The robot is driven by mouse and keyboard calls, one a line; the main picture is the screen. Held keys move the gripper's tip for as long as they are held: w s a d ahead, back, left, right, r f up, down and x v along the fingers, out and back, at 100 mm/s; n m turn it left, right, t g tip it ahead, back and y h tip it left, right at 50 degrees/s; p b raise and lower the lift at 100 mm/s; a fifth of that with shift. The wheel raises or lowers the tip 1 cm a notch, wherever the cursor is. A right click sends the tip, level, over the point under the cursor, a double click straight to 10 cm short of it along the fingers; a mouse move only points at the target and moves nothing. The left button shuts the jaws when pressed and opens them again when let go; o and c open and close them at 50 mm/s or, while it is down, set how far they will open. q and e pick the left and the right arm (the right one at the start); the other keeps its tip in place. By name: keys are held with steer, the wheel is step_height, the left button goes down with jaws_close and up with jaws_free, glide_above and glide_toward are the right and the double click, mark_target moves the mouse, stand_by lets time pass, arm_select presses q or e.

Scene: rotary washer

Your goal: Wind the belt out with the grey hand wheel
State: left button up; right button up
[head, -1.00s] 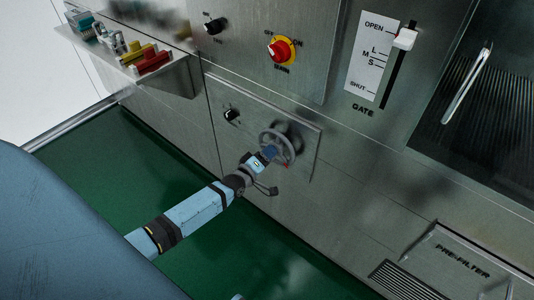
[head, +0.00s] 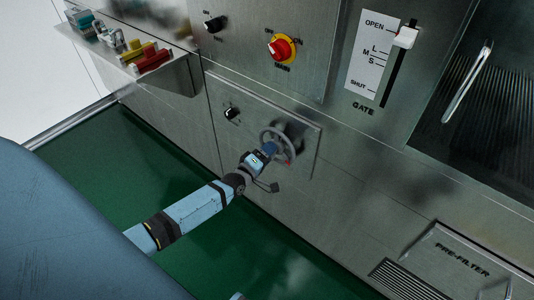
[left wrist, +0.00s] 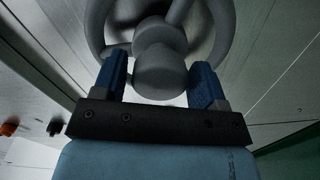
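The grey hand wheel (head: 291,151) is mounted on a square steel plate low on the machine front. The fingertips' contact is partly hidden in shadow. No belt can be made out.
A small black knob (head: 231,113) sits on the plate left of the wheel. Above are a red-yellow switch (head: 282,48) and the gate slider (head: 405,38). A shelf with coloured items (head: 150,62) juts out at upper left. The green floor (head: 110,180) is clear.

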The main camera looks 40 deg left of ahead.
arm_select(q)
steer(key=shift+o, duration=0.4)
steer(key=shift+s, duration=0.3)
steer(key=s+a+p, duration=0.1)
steer(key=s, duration=1.2)
arm_select(e)
steer(key=shift+r, duration=0.15)
steer(key=shift+r, duration=0.2)
arm_select(q)
steer(key=shift+s, duration=0.1)
